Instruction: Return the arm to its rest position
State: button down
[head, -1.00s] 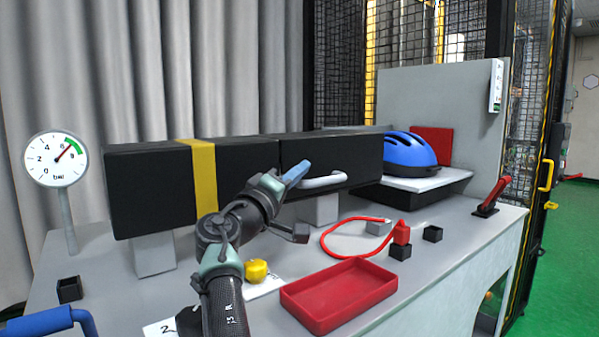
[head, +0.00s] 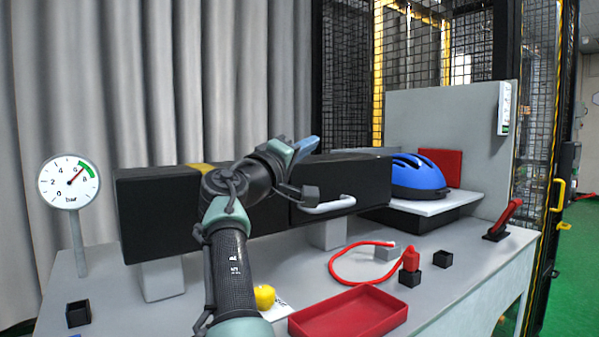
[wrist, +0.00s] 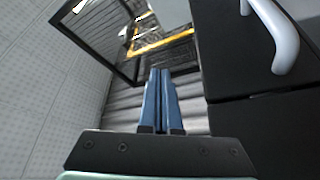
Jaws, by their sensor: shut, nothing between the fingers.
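My gripper (head: 308,145) is raised in front of the long black box (head: 150,215), near its upper edge in the head view. In the wrist view its blue fingers (wrist: 160,100) lie together with nothing between them. The black box has a light grey handle (head: 328,204) on its front, just below and right of my gripper. The handle also shows at the upper right of the wrist view (wrist: 274,35). My arm hides part of the box and most of its yellow band (head: 203,168).
A red tray (head: 348,315), yellow knob (head: 264,297), red cord (head: 335,265) and small black holders (head: 443,259) are on the grey bench. A blue helmet (head: 415,172) rests on a white plate at right. A pressure gauge (head: 69,182) stands at left.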

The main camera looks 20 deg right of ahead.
jog(key=s+a+m+t+y, duration=0.3)
jog(key=s+a+t+y, duration=0.35)
jog(key=a, duration=0.55)
jog(key=s+a+r+t+y, duration=0.1)
jog(key=s+a+t+y, duration=0.15)
jog(key=s, duration=0.65)
jog(key=s+a+r+t+y, duration=0.2)
jog(key=s+y, duration=0.1)
jog(key=s, duration=0.6)
jog(key=s+a+r+t+y, duration=0.1)
jog(key=s+a+t+y, duration=0.15)
jog(key=s, duration=0.65)
notch_tip(320, 180, up, 13)
jog(key=s+p, duration=0.1)
jog(key=p, duration=1.1)
jog(key=shift+d+f+y+p, duration=0.2)
jog(key=shift+y+p, duration=0.1)
jog(key=shift+y, duration=0.05)
